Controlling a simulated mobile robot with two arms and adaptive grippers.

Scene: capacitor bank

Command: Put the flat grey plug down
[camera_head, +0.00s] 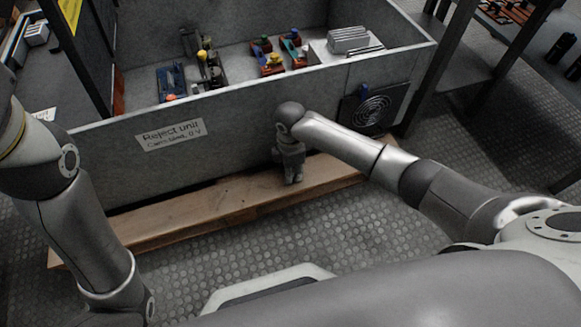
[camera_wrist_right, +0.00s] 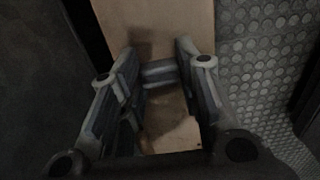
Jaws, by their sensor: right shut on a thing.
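The flat grey plug (camera_wrist_right: 160,73) is between the fingertips of my right gripper (camera_wrist_right: 161,75) in the right wrist view. The fingers are shut on its two ends. In the head view my right gripper (camera_head: 291,172) points down in front of the grey bin wall, over the wooden board; the plug cannot be made out there. The wooden board (camera_wrist_right: 170,22) lies below the plug in the wrist view; whether they touch is not clear. My left arm shows at the left of the head view, but its gripper is out of view.
The wooden board (camera_head: 180,215) runs along the foot of the grey bin (camera_head: 235,115), which bears a "Reject unit" label (camera_head: 170,134) and a fan grille (camera_head: 372,110). Several coloured parts (camera_head: 268,60) are inside. The studded floor (camera_head: 340,230) in front is clear.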

